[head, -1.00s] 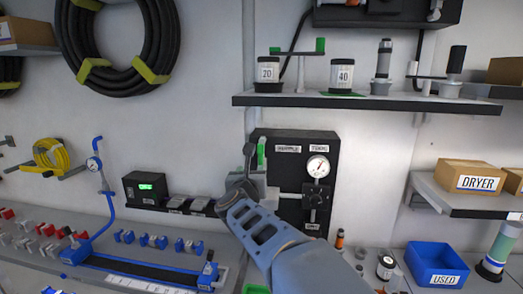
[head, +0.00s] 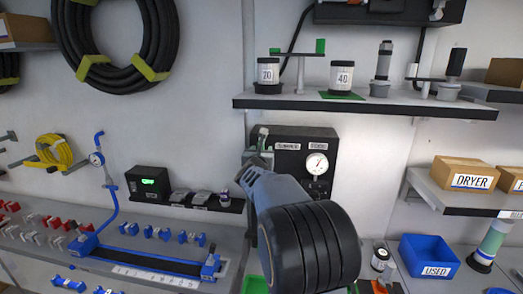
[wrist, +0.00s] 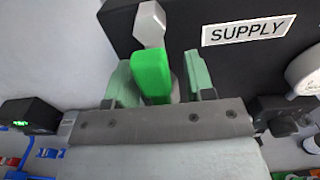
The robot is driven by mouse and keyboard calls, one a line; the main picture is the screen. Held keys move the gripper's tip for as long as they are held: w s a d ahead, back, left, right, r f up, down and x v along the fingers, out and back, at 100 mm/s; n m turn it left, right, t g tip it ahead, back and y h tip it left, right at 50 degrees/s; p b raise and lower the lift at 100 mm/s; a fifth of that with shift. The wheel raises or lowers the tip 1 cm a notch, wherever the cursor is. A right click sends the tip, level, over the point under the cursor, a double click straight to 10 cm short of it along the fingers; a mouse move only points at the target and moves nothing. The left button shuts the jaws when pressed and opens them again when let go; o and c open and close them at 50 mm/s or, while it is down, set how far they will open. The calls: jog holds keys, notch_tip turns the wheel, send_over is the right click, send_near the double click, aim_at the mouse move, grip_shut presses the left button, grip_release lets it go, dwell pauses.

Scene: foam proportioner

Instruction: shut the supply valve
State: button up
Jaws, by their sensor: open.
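The supply valve's bright green lever (wrist: 152,78) stands in the wrist view with a pale grey faceted piece at its top. It is left of the SUPPLY label (wrist: 248,31) on a black panel. My gripper (wrist: 160,82) is open, with one pale green finger on each side of the lever. Whether either finger touches the lever I cannot tell. In the head view my gripper (head: 259,143) is at the panel's upper left edge, and my wrist hides the lower left of the panel (head: 325,137) and most of the valve.
A round white gauge (head: 317,164) sits on the panel to the right of the valve. A shelf (head: 400,104) with jars juts out above. A small black device with a green display (head: 148,183) is mounted to the left. A blue USED bin (head: 430,258) stands at lower right.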

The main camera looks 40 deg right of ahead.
jog(key=shift+w+d, duration=0.1)
jog(key=shift+w, duration=0.05)
jog(key=shift+c, duration=0.5)
grip_shut()
